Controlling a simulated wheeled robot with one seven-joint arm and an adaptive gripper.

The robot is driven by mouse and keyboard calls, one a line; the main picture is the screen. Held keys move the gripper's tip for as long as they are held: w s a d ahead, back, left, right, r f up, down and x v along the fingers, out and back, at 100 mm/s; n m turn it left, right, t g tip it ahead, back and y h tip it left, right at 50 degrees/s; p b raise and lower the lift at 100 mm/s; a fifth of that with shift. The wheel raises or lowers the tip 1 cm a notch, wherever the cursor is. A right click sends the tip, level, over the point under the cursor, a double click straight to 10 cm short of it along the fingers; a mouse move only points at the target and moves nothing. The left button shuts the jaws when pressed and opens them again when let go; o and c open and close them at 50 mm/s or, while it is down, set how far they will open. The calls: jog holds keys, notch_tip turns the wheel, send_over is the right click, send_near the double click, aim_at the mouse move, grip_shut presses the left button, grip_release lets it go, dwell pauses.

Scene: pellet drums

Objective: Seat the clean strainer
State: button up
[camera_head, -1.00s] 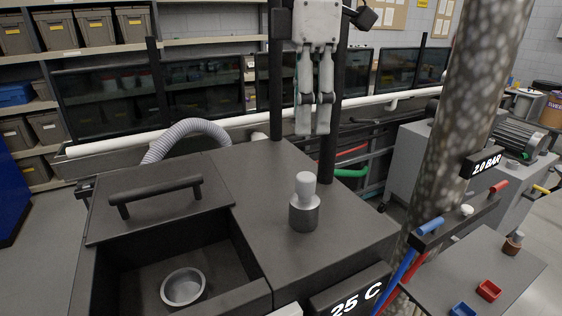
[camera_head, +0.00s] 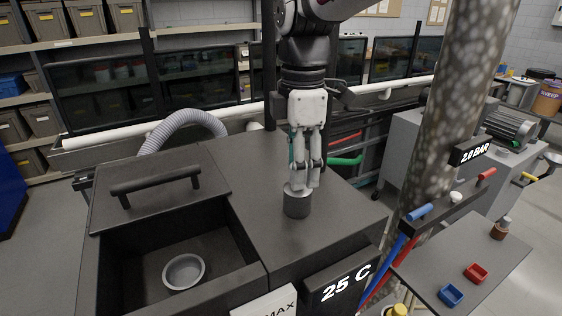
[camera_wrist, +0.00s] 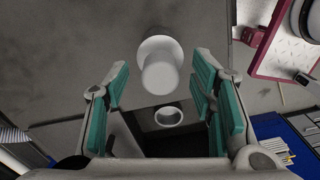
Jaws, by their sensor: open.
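The strainer (camera_head: 297,204) is a dark grey cylinder with a pale round knob on top, standing upright on the flat dark top of the machine. My gripper (camera_head: 306,180) points down over it, open, with its fingers at the knob and hiding most of it. In the wrist view the pale knob (camera_wrist: 160,72) lies between the two teal-padded fingers, with gaps on both sides. A round metal cup or ring (camera_head: 184,271) sits on the floor of the open dark bin to the left; I cannot tell if it is the seat.
A dark lid with a bar handle (camera_head: 155,181) lies behind the bin opening. A mottled column (camera_head: 455,100) rises right of the machine.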

jog(key=shift+f, duration=1.15)
grip_shut()
jog(key=shift+r, duration=0.15)
